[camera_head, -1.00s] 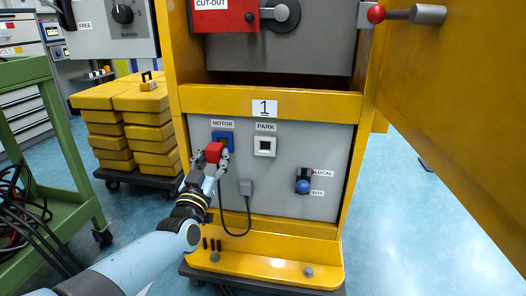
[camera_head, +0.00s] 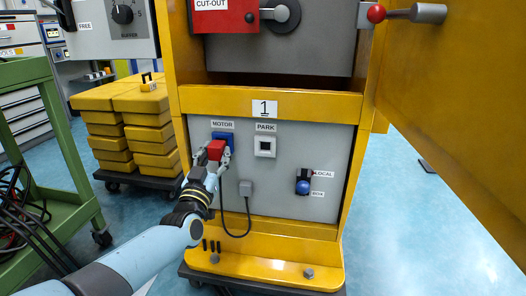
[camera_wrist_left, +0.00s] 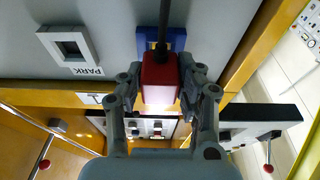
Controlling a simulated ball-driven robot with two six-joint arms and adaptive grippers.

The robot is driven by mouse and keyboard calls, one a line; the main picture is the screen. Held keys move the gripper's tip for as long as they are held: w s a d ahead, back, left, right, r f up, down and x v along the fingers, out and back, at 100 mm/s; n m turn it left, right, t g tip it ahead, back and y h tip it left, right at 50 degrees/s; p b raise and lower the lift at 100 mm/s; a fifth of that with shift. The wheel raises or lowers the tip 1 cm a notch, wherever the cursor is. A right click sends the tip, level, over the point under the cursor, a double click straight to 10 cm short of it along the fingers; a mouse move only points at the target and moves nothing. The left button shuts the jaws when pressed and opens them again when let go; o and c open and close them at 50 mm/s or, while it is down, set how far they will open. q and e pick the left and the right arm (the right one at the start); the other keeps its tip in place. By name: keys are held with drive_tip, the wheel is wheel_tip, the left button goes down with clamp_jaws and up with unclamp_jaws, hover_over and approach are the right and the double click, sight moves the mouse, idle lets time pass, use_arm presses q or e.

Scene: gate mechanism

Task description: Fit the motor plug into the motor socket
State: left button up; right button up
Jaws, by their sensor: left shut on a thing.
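The red motor plug (camera_head: 216,150) is held between the fingers of my left gripper (camera_head: 213,157), which is shut on it. The blue motor socket (camera_head: 223,137) sits under the MOTOR label on the grey panel, right behind the plug and partly hidden by it. In the left wrist view the red plug (camera_wrist_left: 160,80) is between the fingertips (camera_wrist_left: 160,88), in front of the blue socket (camera_wrist_left: 175,39). I cannot tell whether the plug is inside the socket or just in front of it. A black cable runs from the plug. My right gripper is not in view.
The white PARK socket (camera_head: 264,146) is empty, right of the motor socket. A yellow door (camera_head: 450,120) stands open at right; a green cart (camera_head: 50,170) is at left.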

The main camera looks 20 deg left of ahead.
use_arm(q)
drive_tip(key=shift+x, duration=0.8)
drive_tip(key=shift+w+a+f, duration=0.1)
idle(0.7)
drive_tip(key=o, duration=1.3)
drive_tip(key=shift+w, duration=0.1)
drive_tip(key=shift+c, duration=0.2)
drive_tip(key=shift+f, duration=0.1)
